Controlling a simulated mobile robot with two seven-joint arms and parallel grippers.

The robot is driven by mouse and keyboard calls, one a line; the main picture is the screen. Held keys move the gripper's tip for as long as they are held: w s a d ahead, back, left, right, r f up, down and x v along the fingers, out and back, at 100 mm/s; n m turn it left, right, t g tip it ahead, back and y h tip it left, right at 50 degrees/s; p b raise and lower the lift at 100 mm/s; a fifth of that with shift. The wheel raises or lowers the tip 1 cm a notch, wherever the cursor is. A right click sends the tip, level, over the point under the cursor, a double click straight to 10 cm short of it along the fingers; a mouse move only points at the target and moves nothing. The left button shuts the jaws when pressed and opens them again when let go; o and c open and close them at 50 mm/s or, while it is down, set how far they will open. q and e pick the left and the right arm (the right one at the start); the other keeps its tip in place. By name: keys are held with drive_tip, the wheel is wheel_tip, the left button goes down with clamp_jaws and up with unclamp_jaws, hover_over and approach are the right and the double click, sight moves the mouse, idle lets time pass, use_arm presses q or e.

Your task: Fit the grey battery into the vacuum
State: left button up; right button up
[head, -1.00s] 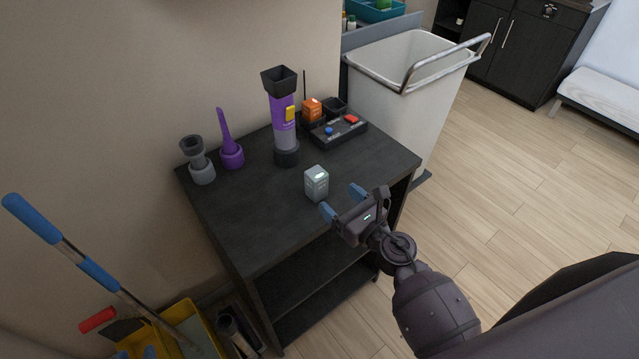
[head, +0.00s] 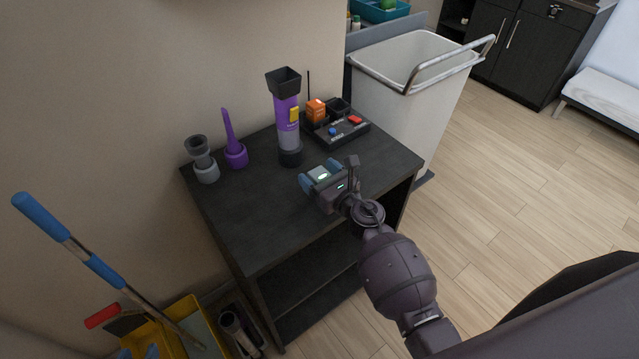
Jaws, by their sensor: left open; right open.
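The grey battery (head: 321,173) stands on the dark cart top, partly hidden by my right gripper. My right gripper (head: 319,175) is open, with one blue finger on each side of the battery; whether they touch it I cannot tell. The purple and grey vacuum (head: 287,125) stands upright behind it, with a black nozzle on top and a black base. Any opening for the battery is not discernible. Only the blue fingertips of my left gripper (head: 137,354) show at the bottom left edge, apart and low by the yellow bucket.
A grey nozzle (head: 204,165) and a purple nozzle (head: 234,150) stand at the left. The front left of the top is clear.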

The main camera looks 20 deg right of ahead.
drive_tip(key=c, duration=1.2)
drive_tip(key=shift+r, duration=0.1)
drive_tip(key=shift+c, duration=0.2)
